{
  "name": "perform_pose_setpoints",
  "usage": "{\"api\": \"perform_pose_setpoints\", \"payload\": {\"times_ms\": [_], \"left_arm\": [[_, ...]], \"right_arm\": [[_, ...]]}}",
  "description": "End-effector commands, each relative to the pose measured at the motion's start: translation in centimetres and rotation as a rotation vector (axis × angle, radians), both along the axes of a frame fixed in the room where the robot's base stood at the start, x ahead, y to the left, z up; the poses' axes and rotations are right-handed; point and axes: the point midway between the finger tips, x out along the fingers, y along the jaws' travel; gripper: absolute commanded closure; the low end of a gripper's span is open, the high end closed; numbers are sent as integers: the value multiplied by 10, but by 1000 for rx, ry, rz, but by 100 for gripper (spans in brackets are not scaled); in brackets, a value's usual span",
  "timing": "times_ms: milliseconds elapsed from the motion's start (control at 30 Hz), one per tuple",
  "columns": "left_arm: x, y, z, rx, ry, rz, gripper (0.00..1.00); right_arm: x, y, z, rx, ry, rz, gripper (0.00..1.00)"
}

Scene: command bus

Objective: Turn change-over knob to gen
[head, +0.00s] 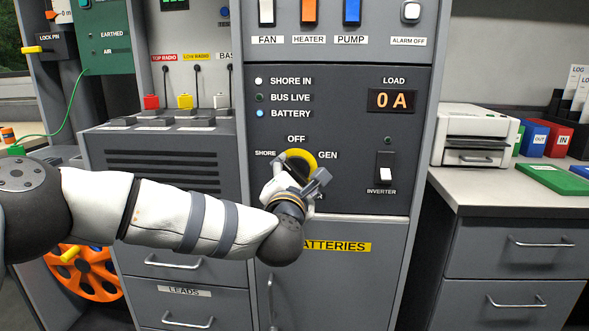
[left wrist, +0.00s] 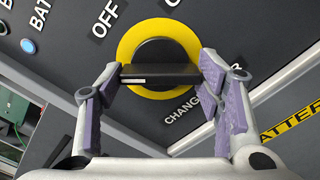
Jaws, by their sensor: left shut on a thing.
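The change-over knob has a yellow ring (head: 303,155) and sits on the dark panel, with SHORE (head: 265,153) at its left, OFF (head: 296,139) above and GEN (head: 327,155) at its right. In the left wrist view the black knob (left wrist: 158,50) has a raised bar with a white mark at its left end, on the side toward SHORE. My left gripper (head: 294,180) is at the knob, its purple-padded fingers (left wrist: 160,76) shut on the two ends of the bar. In the head view it hides the knob's lower part. My right gripper is not in view.
The inverter switch (head: 386,168) is right of the knob. Above are indicator lights, with BATTERY (head: 260,114) lit blue, and the load display (head: 391,101) reads 0 A. The batteries cabinet (head: 345,275) is below. A printer (head: 476,135) stands on the right counter.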

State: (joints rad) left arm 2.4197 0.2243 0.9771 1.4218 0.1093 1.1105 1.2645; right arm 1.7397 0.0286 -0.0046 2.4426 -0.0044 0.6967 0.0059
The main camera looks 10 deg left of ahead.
Motion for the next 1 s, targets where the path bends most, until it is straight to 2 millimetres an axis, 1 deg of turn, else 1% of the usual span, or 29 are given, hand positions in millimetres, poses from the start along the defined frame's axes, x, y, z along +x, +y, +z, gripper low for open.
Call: {"api": "perform_pose_setpoints", "payload": {"times_ms": [33,300,1000], "left_arm": [[0,0,4,42,-1,1,68],[0,0,4,300,3,1,68],[0,0,5,966,12,3,68]], "right_arm": [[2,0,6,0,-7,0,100],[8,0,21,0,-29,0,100],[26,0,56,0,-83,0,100]]}}
